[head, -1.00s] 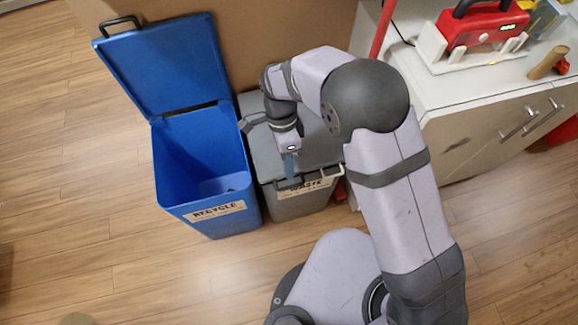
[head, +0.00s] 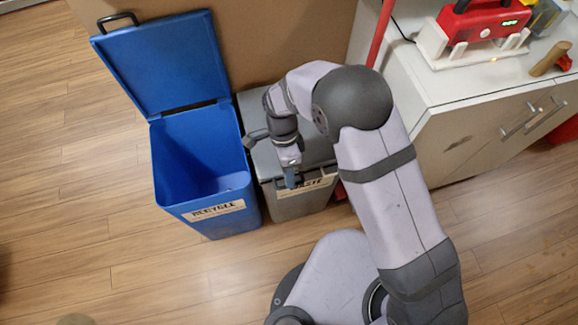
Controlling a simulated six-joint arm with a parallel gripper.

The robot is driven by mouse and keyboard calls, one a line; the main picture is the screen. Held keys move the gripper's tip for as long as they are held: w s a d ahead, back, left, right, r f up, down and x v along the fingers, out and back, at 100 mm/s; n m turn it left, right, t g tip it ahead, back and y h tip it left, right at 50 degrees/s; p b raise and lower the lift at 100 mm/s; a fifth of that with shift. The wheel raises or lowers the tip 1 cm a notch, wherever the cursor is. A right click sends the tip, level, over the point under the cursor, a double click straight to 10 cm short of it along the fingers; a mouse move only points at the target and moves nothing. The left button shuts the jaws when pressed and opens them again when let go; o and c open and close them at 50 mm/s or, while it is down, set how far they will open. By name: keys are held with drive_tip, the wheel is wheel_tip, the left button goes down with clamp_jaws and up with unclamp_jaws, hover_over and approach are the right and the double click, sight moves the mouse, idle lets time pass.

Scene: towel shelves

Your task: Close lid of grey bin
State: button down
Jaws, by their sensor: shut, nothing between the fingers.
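The grey bin (head: 300,206) stands right of the blue bin, with a partly covered label on its front. Its grey lid (head: 318,151) lies over the top and looks down; my arm hides part of it, and I cannot tell whether a small gap remains at the front. My gripper (head: 291,180) is shut and empty. It points down at the lid's front edge, over the label's left part. I cannot tell whether it touches the lid.
The blue recycle bin (head: 203,212) stands open on the left, its blue lid (head: 165,65) tipped back. A white cabinet (head: 450,140) stands on the right with a red device (head: 482,24) on top. A red pole (head: 380,35) rises behind. The wooden floor in front is clear.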

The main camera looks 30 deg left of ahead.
drive_tip(key=shift+s+d+f, duration=0.25)
drive_tip(key=shift+f, duration=0.25)
drive_tip(key=shift+r, duration=0.15)
drive_tip(key=shift+w+a+r+p, duration=0.15)
drive_tip(key=shift+r+p, duration=0.4)
drive_tip(key=shift+p, duration=0.15)
drive_tip(key=s+d+p+v, duration=0.1)
drive_tip(key=p+v, duration=0.1)
drive_tip(key=v, duration=1.1)
drive_tip(key=shift+r, duration=0.55)
drive_tip(key=shift+w+a, duration=0.1)
